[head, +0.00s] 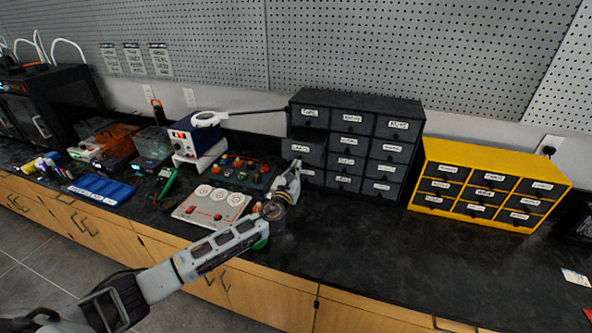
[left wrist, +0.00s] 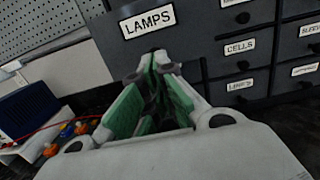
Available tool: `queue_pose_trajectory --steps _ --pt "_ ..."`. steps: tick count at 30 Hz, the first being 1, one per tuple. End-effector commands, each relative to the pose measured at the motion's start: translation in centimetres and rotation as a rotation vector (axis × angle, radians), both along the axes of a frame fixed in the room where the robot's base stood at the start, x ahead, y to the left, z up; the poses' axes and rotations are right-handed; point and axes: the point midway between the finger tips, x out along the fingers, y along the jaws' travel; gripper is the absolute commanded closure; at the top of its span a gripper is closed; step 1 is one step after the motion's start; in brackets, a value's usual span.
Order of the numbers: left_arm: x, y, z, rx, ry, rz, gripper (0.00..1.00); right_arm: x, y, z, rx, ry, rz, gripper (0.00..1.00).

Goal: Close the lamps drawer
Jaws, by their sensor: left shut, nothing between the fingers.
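The lamps drawer (left wrist: 150,28) fills the upper left of the left wrist view, its front marked LAMPS and standing out from the black cabinet beside it. In the head view it appears to be the left drawer in the second row (head: 304,152), sticking out a little from its neighbours; its label is too small to read there. My left gripper (head: 296,166) is shut and empty, pointing at the cabinet just below and in front of this drawer. Its green-padded fingers also show in the left wrist view (left wrist: 156,62). I cannot tell whether the tips touch the drawer. My right gripper is out of view.
The black drawer cabinet (head: 381,129) stands against the pegboard wall. A yellow drawer cabinet (head: 431,151) is to its right. A panel with round sockets (head: 211,205), a blue power supply (head: 208,143) and a blue tray (head: 101,189) lie left. The counter's front right (head: 400,260) is clear.

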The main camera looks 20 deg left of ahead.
Motion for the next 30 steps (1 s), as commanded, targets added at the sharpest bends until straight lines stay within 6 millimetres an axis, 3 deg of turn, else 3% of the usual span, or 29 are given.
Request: queue_pose_trajectory --steps 11,20,30 --pt "0.7 0.0 0.0 -0.001 -0.001 0.001 1.00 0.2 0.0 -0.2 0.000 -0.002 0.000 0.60" --pt "3.7 -0.1 0.0 -0.001 -0.002 0.002 1.00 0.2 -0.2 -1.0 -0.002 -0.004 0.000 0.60" --pt "7.2 -0.3 -0.1 -0.001 -0.002 0.001 1.00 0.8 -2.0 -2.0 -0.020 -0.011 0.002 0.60"
